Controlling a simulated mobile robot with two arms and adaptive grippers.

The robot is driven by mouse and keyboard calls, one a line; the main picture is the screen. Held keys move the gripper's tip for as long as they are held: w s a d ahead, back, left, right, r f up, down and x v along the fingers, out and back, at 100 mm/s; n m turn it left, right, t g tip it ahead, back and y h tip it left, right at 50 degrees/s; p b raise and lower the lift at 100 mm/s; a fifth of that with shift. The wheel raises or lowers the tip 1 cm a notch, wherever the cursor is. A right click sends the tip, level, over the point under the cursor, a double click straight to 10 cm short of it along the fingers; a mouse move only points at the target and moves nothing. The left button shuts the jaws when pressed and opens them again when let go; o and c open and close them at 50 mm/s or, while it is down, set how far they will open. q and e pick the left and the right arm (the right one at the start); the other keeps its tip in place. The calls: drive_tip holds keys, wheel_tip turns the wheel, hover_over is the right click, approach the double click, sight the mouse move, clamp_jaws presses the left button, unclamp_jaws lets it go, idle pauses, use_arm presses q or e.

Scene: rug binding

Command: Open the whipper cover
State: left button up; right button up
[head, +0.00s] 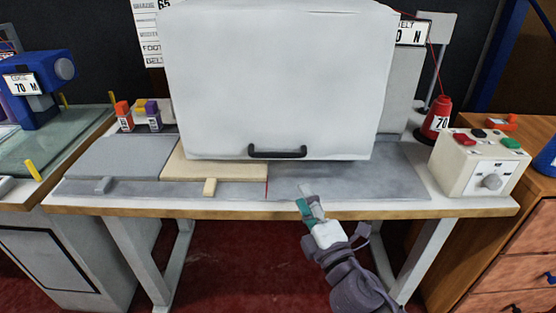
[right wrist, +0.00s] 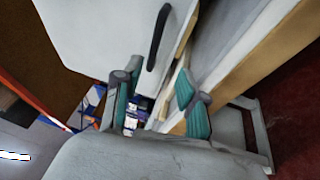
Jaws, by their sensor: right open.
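The whipper cover (head: 275,80) is a large white box-like panel standing closed over the back of the table in the head view. Its dark handle (head: 277,151) runs along its lower edge. In the right wrist view the cover (right wrist: 105,35) and its handle (right wrist: 158,37) show at the top. My right gripper (head: 308,192) is at the table's front edge, below and right of the handle and apart from it. Its teal-padded fingers (right wrist: 158,107) are spread with nothing held between them. My left gripper is not in view.
A control box (head: 482,165) with buttons and a knob stands at the right, beside a red thread cone (head: 436,117). A blue machine (head: 38,80) stands far left.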

sight(278, 155)
drive_tip(key=shift+n+y, duration=0.3)
drive_tip(key=shift+n, duration=0.2)
drive_tip(key=x, duration=1.3)
drive_tip(key=shift+a+r, duration=0.15)
drive_tip(key=shift+a, duration=0.15)
drive_tip(key=shift+w+a+r+b, duration=0.1)
drive_tip(key=shift+w+a+b, duration=0.1)
drive_tip(key=shift+w+b, duration=0.1)
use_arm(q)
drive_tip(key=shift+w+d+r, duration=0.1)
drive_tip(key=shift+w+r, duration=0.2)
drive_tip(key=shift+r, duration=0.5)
use_arm(e)
drive_tip(key=c, duration=0.8)
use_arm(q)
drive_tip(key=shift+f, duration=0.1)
use_arm(e)
clamp_jaws()
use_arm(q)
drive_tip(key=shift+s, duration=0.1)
